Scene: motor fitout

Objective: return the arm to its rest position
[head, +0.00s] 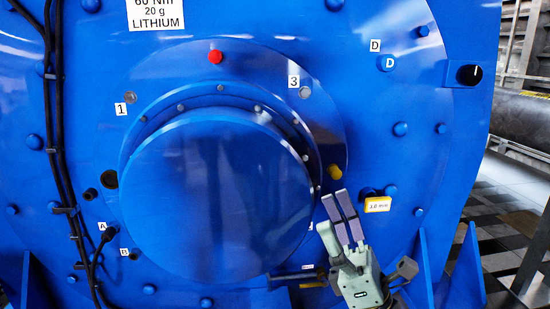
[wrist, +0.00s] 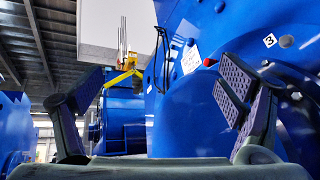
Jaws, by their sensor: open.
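My gripper (head: 342,218) is at the lower right of the big blue motor face (head: 395,160) in the head view, in front of it and pointing up. In the wrist view my gripper (wrist: 160,95) shows its two fingers wide apart with dark ribbed pads and nothing between them. The round blue cover (head: 210,195) of the motor is just left of the gripper in the head view. I cannot tell the exact gap between the fingers and the motor. Most of my arm is out of view.
A red plug (head: 215,57), a yellow plug (head: 334,172) and a yellow tag (head: 377,205) are on the motor face. Black cables (head: 60,150) run down its left side. Blue machines (wrist: 122,120) stand farther off in the wrist view. Open floor (head: 510,200) shows at the right.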

